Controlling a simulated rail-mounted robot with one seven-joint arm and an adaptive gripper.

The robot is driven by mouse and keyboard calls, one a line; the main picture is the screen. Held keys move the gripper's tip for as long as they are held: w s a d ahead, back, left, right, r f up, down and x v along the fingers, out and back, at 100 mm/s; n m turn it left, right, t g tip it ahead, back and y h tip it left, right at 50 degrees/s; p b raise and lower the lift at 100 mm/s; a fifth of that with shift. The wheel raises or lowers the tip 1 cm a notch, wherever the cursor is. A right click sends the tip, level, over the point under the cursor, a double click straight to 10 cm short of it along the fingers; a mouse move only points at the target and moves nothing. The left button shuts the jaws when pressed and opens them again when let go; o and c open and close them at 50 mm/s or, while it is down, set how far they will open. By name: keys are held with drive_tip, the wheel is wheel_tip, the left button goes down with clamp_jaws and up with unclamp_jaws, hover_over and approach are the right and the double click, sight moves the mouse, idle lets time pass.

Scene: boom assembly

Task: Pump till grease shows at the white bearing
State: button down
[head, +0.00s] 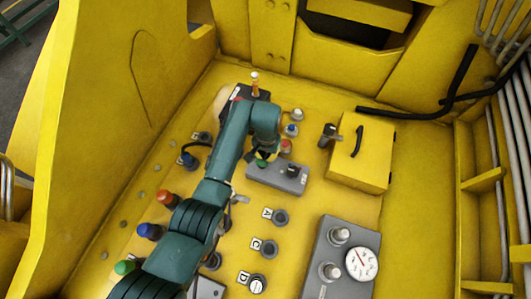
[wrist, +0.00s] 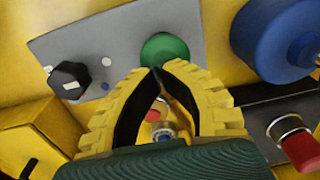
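A grey control box (head: 277,178) has a green button (head: 262,163) and a black knob (head: 292,170). In the wrist view the green button (wrist: 165,47) lies just beyond my fingertips, and the black knob (wrist: 70,80) is to the left. My gripper (wrist: 156,70) is shut, its fingertips together at the button's near edge; I cannot tell if they touch it. Nothing shows held at the tips. In the head view my arm partly covers the button. A small fitting with a pale top (head: 297,114) stands behind the box; I cannot tell if it is the white bearing. No grease is discernible.
Blue-topped (head: 291,130) and red-topped (head: 286,146) fittings stand close behind the control box. A yellow box with a black handle (head: 357,142) is to the right. A grey panel with a round gauge (head: 361,263) is at lower right. Capped posts stand left of my arm.

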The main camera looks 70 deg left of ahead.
drive_tip(key=shift+d, duration=0.1)
wheel_tip(320, 180, up, 4)
drive_tip(key=p, duration=0.4)
drive_tip(key=shift+r, duration=0.15)
wheel_tip(320, 180, up, 10)
drive_tip(key=shift+b, duration=0.4)
drive_tip(key=shift+w, duration=0.15)
